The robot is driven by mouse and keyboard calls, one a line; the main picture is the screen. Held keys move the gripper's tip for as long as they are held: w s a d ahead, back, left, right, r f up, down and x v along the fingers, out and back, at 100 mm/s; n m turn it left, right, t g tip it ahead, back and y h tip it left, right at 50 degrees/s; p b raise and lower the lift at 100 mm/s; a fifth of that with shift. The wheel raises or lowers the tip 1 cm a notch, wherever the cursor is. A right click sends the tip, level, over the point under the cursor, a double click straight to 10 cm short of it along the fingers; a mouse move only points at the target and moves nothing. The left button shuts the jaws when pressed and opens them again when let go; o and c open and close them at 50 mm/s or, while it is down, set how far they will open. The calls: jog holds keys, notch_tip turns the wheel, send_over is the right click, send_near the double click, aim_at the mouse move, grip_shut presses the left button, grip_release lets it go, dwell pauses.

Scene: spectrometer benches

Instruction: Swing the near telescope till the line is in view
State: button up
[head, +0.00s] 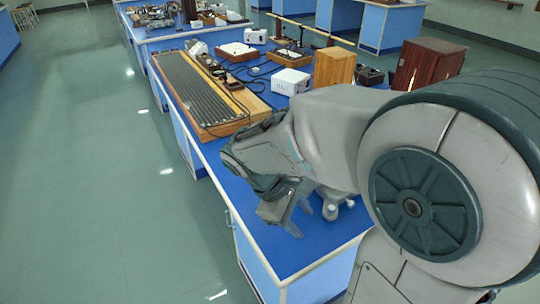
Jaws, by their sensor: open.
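My gripper (312,224) is open at the near end of the blue bench top (268,250), pointing down, with nothing seen between its fingers. Small pale grey feet or knobs (349,203) show just right of the fingers, partly hidden by my arm. I cannot tell whether they belong to an instrument. No telescope can be made out clearly in the head view, and no line is visible. My arm covers much of the right side of the bench.
A long wooden board with dark wires (200,92) lies along the bench's left side. Behind my arm stand a white box (290,82), a light wooden box (334,67) and a dark red box (428,64). The green floor (90,190) at left is clear.

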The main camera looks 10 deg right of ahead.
jog(key=w+a+n+t+h+b, duration=0.1)
jog(key=w+a+n+t+h, duration=0.7)
jog(key=w+a+n+h, duration=0.45)
jog(key=shift+n+y, duration=0.75)
jog(key=shift+n, duration=0.2)
jog(key=x, duration=0.8)
jog(key=f+x, duration=0.1)
jog(key=x, duration=0.3)
jog(key=shift+s+d, duration=0.3)
jog(key=shift+d, duration=0.1)
grip_shut()
